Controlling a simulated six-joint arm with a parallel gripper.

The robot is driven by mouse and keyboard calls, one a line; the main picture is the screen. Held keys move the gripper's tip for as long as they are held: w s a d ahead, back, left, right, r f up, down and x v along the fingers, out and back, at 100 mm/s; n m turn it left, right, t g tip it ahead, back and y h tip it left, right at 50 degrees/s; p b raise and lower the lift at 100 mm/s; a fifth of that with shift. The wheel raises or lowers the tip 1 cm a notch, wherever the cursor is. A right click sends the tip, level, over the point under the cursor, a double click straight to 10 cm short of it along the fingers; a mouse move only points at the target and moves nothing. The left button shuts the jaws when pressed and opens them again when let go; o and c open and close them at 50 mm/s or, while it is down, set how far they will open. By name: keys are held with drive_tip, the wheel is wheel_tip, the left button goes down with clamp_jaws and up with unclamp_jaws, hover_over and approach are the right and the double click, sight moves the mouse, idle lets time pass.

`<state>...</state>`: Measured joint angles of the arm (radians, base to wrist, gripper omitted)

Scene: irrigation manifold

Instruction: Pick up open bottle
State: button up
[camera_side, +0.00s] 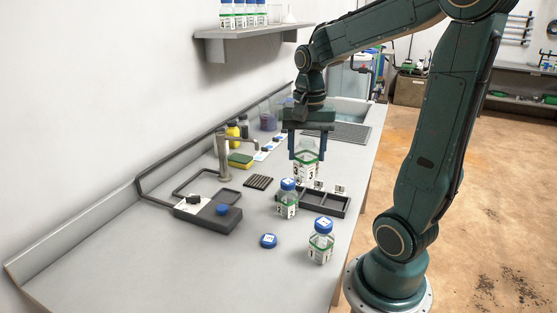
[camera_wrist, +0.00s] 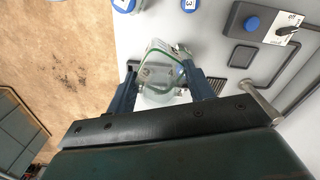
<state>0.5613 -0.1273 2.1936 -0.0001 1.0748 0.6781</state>
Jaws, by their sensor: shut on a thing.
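My gripper (camera_side: 308,152) is shut on the open bottle (camera_side: 305,172), a clear square bottle with a green band, a white label marked 3 and no cap. The bottle is upright, near the dark rack, and seems raised above it. In the wrist view the open bottle (camera_wrist: 157,75) sits between the two blue fingers of my gripper (camera_wrist: 160,88), its open top facing the camera. Its base is partly hidden in the side view. A loose blue cap (camera_side: 269,240) lies on the bench.
Two blue-capped bottles stand near the bench front, one marked 2 (camera_side: 287,203) and one marked 1 (camera_side: 321,245). A dark rack (camera_side: 333,203) lies beside the held bottle. A grey device (camera_side: 209,214) and a metal post (camera_side: 223,158) stand to the left.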

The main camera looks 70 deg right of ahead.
drive_tip(key=shift+r, duration=1.15)
drive_tip(key=shift+w, duration=0.1)
